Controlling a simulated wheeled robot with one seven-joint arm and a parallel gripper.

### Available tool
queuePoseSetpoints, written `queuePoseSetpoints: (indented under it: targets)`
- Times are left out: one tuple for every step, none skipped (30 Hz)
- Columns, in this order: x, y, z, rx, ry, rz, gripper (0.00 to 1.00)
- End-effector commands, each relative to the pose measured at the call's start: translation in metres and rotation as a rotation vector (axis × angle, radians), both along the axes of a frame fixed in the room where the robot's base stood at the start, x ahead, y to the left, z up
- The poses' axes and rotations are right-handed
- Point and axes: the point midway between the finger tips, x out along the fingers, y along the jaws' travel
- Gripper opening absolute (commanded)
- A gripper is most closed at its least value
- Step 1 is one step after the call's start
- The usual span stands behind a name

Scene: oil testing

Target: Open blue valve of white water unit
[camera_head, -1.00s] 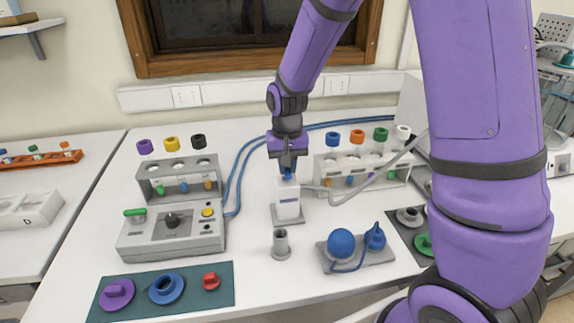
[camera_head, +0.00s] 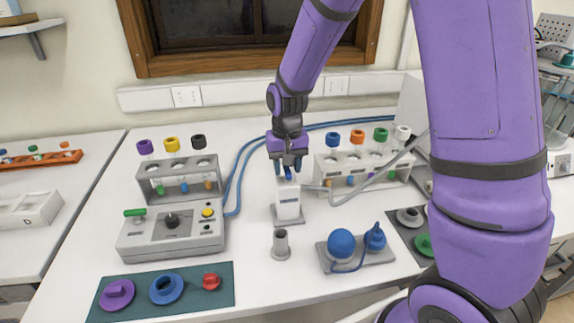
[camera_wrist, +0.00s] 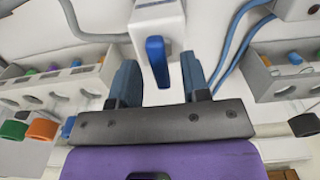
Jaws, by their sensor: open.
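The white water unit (camera_head: 288,204) stands upright on a grey base in the middle of the table. Its blue valve (camera_wrist: 157,62) is a narrow lever in the wrist view, sticking out from the top of the unit (camera_wrist: 158,24) toward my gripper. My gripper (camera_wrist: 160,83) is open, with one dark blue finger on each side of the lever and a visible gap on both sides. In the head view my gripper (camera_head: 288,172) points down just above the unit, and its fingers largely hide the valve.
A grey control box (camera_head: 172,234) and a tube rack (camera_head: 180,180) stand left of the unit. Another rack (camera_head: 335,166) is close on its right. A small grey cylinder (camera_head: 281,245) and a blue ball device (camera_head: 342,244) stand in front. Blue hoses (camera_head: 240,165) run behind.

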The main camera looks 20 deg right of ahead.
Motion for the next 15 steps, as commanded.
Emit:
queuePoseSetpoints:
  targets:
    - [0.000,0.000,0.001,0.000,-0.001,0.000,0.43]
    - [0.000,0.000,0.003,0.000,-0.001,0.000,0.43]
    - [0.000,0.000,0.006,0.001,-0.001,0.000,0.43]
    - [0.000,0.000,0.009,0.001,-0.001,0.000,0.43]
    - [0.001,0.000,0.012,0.001,-0.002,0.000,0.43]
    - [0.001,0.000,0.018,0.001,-0.004,0.000,0.43]
    - [0.001,0.000,0.023,0.001,-0.004,-0.001,0.43]
    - [0.001,0.000,0.029,0.001,-0.005,-0.001,0.43]
    - [0.001,0.000,0.036,0.001,-0.004,-0.001,0.43]
    - [0.001,0.000,0.042,0.001,-0.005,-0.001,0.43]
    - [0.001,0.000,0.048,0.001,-0.005,-0.001,0.43]
    - [0.001,0.000,0.056,0.001,-0.005,-0.001,0.43]
    - [0.001,0.000,0.062,0.001,-0.005,-0.001,0.43]
    - [0.001,0.000,0.067,0.001,-0.005,0.000,0.43]
    - [0.001,0.000,0.074,0.001,-0.004,0.000,0.43]
